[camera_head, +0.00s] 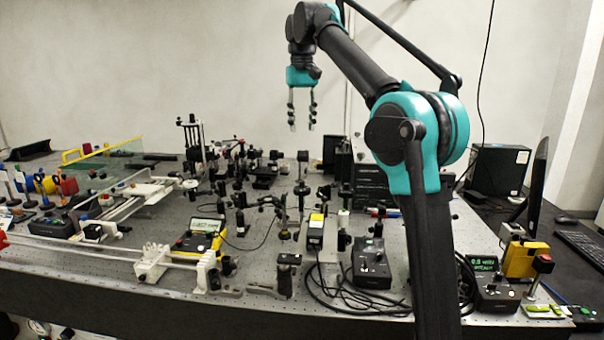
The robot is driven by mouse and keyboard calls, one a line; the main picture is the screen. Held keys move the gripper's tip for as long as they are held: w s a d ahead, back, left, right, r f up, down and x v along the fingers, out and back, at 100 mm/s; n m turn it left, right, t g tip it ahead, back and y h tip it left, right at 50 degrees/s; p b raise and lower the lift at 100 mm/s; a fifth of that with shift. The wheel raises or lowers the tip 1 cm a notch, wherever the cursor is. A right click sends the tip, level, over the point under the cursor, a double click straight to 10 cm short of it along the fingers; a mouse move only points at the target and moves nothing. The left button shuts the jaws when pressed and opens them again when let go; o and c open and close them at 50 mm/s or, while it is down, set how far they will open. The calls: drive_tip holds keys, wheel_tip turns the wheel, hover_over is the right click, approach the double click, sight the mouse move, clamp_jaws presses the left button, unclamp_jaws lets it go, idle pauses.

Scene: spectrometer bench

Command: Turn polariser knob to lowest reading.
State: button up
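My gripper (302,112) hangs above the middle of the optical bench (120,268), fingers pointing down. Its two fingers are apart with nothing between them, and it touches nothing. Below it stand several dark optical mounts on posts (283,215); I cannot tell which one carries the polariser knob. A yellow meter with a lit display (203,232) stands left of the middle; its figures are too small to read. A black box with a green display (486,265) stands at the right; its digits are hard to make out. My arm hides part of the bench right of the middle.
A black control box (371,264) and loose black cables (335,295) lie near the front edge. A white rail assembly (120,205) spans the left side. A monitor (537,185) and keyboard (582,246) are at the right. The space around my gripper is clear.

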sight(302, 184)
wheel_tip(302, 184, down, 17)
drive_tip(key=shift+f, duration=0.15)
idle(0.5)
drive_tip(key=shift+c, duration=0.5)
clamp_jaws()
